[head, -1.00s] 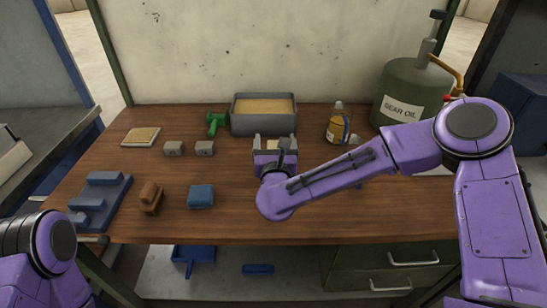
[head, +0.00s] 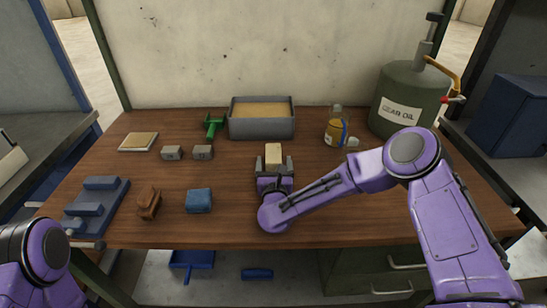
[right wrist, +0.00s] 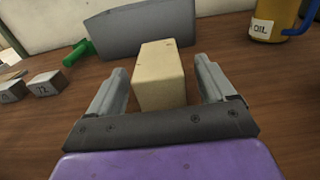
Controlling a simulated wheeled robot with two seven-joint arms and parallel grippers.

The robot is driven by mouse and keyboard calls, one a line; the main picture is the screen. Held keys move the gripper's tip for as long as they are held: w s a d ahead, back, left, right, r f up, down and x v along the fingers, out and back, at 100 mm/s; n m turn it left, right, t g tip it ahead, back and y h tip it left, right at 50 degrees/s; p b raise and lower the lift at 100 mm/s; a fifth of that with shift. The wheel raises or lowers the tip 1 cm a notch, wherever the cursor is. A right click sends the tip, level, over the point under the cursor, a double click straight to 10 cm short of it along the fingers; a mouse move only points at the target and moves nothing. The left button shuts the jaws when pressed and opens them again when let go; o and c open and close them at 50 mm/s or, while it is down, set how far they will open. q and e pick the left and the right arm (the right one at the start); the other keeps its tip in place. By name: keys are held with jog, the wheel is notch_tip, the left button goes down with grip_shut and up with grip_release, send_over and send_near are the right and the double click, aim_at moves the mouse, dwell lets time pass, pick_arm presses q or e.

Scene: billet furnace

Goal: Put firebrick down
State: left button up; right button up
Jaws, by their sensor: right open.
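The firebrick (head: 273,153) is a cream-coloured block on the wooden table, in front of the grey sand-filled box. It also shows in the right wrist view (right wrist: 160,75), between and a little beyond the fingers. My right gripper (head: 274,164) is open, its two fingers apart on either side of the brick's near end, with gaps on both sides in the right wrist view. My left gripper is out of view; only part of my left arm shows at the lower left.
The grey box (head: 262,133) stands just behind the brick. Two small grey blocks (head: 172,153), a green tool (head: 214,124), a blue block (head: 199,200) and a brown brush-like object (head: 148,203) lie to the left. A bottle (head: 337,128) and green oil can (head: 405,100) stand right.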

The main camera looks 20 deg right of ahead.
jog(key=x, duration=0.2)
jog(key=shift+w, duration=0.3)
jog(key=shift+r, duration=0.15)
jog(key=c, duration=1.4)
